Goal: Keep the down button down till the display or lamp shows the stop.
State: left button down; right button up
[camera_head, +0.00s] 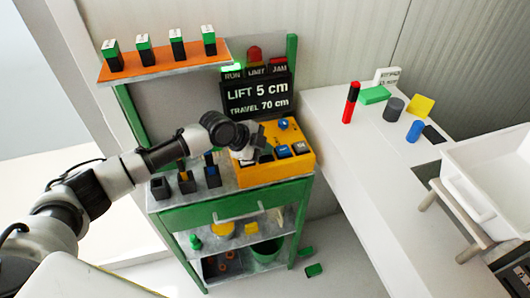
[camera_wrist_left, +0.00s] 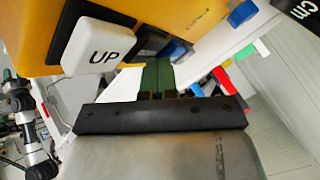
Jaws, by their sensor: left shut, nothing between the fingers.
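The yellow control box (camera_head: 276,169) stands on the green bench with several buttons and a blue knob (camera_head: 283,124). The wrist view shows a white UP button (camera_wrist_left: 100,48), with dark and blue buttons beside it. I cannot read a down label. My left gripper (camera_head: 246,156) is shut and empty, over the box's left side, hiding part of it. Its fingertips (camera_wrist_left: 158,80) point at the box; contact cannot be told. The display (camera_head: 257,97) reads LIFT 5 cm, TRAVEL 70 cm. The RUN lamp (camera_head: 232,68) glows green; the LIMIT lamp (camera_head: 255,54) is red and looks unlit.
An orange shelf (camera_head: 165,65) with several green-topped blocks is at upper left. Dark holders (camera_head: 187,183) stand left of the box. A white table (camera_head: 350,150) at right holds a red cylinder (camera_head: 350,103), several small items and a white tub (camera_head: 490,185).

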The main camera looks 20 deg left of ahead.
aim_at(265, 156)
dwell(0.8)
pick_arm(q)
jog(key=shift+r+p, duration=0.7)
jog(key=shift+r, duration=0.25)
notch_tip(265, 156, up, 5)
jog(key=p, duration=0.3)
jog(key=shift+p, duration=0.4)
